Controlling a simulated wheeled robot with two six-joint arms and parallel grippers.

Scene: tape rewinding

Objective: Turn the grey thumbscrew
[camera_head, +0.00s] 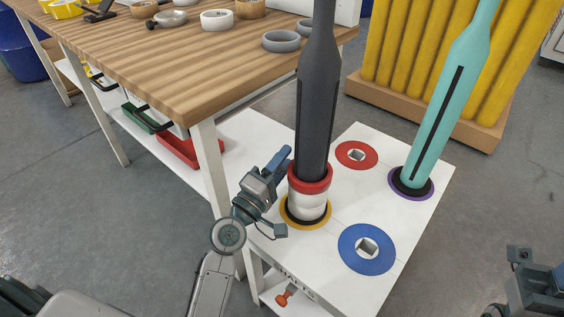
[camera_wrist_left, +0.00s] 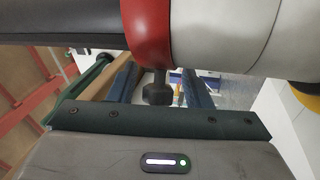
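The grey thumbscrew (camera_wrist_left: 158,93) shows in the left wrist view, sticking out from a red collar (camera_wrist_left: 147,32). In the head view, the collar (camera_head: 310,180) sits at the foot of a tall dark grey post (camera_head: 317,100), above a whitish cylinder (camera_head: 309,207). I cannot make out the thumbscrew in the head view. My left gripper (camera_head: 284,194) is open beside the collar. In the left wrist view its two fingers (camera_wrist_left: 158,84) stand on either side of the thumbscrew, with gaps. My right gripper (camera_head: 535,285) is partly visible at the lower right; its opening is unclear.
The post stands on a yellow ring (camera_head: 291,221) on a white stand (camera_head: 345,205). Red (camera_head: 357,155) and blue (camera_head: 367,249) discs and a teal post (camera_head: 445,110) share it. A wooden workbench (camera_head: 190,65) with tape rolls is at the upper left.

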